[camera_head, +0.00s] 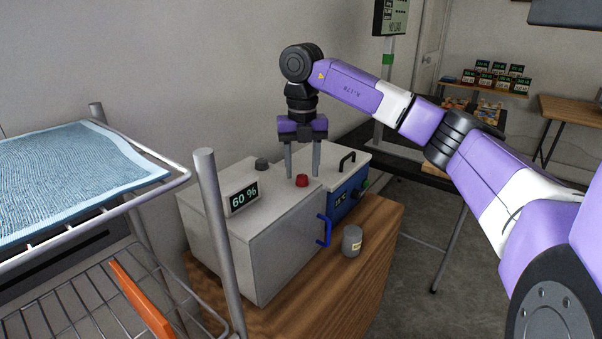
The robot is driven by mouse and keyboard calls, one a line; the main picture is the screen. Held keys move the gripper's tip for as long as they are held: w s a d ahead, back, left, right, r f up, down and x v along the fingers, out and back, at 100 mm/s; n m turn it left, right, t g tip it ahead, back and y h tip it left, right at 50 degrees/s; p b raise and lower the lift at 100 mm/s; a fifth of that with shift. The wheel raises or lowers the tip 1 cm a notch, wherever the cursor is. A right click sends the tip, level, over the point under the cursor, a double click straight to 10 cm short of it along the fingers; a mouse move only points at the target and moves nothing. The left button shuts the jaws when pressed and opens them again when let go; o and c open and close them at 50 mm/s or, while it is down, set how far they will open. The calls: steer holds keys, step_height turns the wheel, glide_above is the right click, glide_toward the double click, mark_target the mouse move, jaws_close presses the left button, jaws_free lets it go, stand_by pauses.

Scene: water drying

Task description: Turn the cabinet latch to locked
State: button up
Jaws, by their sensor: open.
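The grey-white cabinet (290,241) stands on a wooden table, with a 60 % display (243,196) on its top. A red knob (302,180) sits on the cabinet's top near the back right edge; I take it for the latch, and its turn position is too small to read. A blue handle (325,230) is on the cabinet's front face. My gripper (302,174) points down over the top with its two fingers apart, one to each side of the red knob in this view. I cannot tell whether they touch it.
A blue box (349,192) with a black handle stands right behind the cabinet. A grey canister (352,241) stands on the wooden table (345,290). A wire rack (207,180) with a blue cloth (70,177) and an orange bar (141,300) is at left.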

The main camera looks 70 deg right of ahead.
steer(key=shift+f, duration=0.7)
jaws_close()
